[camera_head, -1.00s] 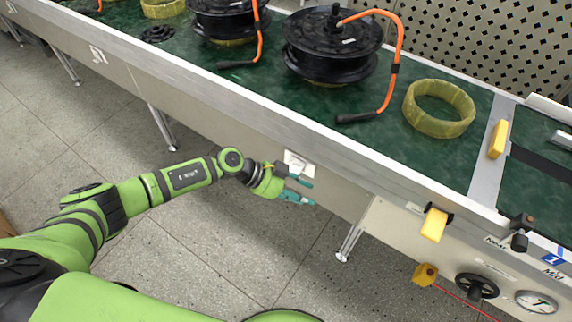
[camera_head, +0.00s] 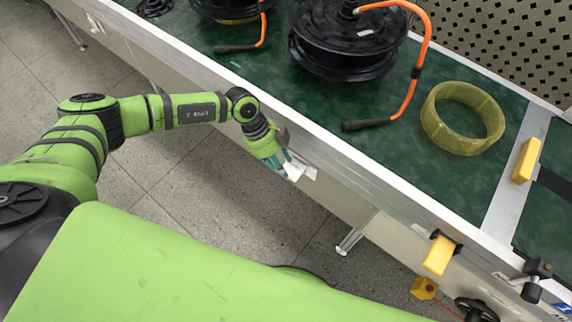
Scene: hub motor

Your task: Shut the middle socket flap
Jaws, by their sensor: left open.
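The middle socket (camera_head: 309,172) is a small white fitting on the front face of the bench, below its metal edge. A pale flap (camera_head: 293,174) shows at its left side, partly covered by my fingers; its exact angle cannot be told. My left gripper (camera_head: 288,164) is green with teal fingertips. It is open and right at the flap, with the fingers overlapping it in the picture; contact cannot be told. My right gripper is not in view.
The green-topped bench (camera_head: 240,72) carries black hub motors (camera_head: 345,45) with orange cables (camera_head: 421,60) and a yellow ring (camera_head: 462,118). A yellow block (camera_head: 438,254) sticks out from the bench front to the right. Another socket (camera_head: 95,22) is far left. Floor in front is clear.

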